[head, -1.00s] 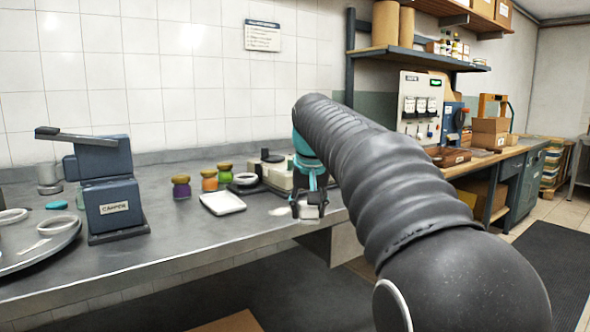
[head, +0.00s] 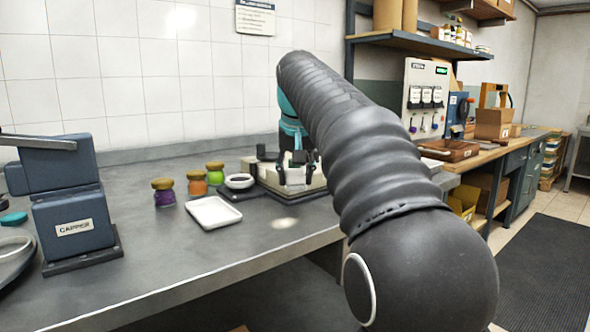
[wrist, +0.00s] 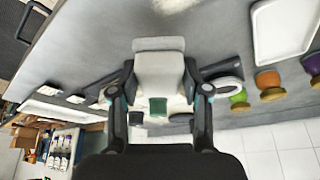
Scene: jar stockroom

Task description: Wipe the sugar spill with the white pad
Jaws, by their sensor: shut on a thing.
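The sugar spill (head: 285,223) is a pale patch on the grey counter near its front edge, to the right of the white tray. It also shows at the top edge of the wrist view (wrist: 175,4). My gripper (head: 297,165) is shut on the white pad (wrist: 159,72), a pale block between the two dark fingers. In the head view the pad (head: 295,177) is small and partly hidden by the fingers. My gripper is behind the spill, over the cream fixture, with the pad apart from the spill.
A white tray (head: 214,212) and jars with purple (head: 164,197), orange (head: 197,187) and green (head: 215,177) contents stand left of the spill. The blue capper (head: 72,222) stands farther left.

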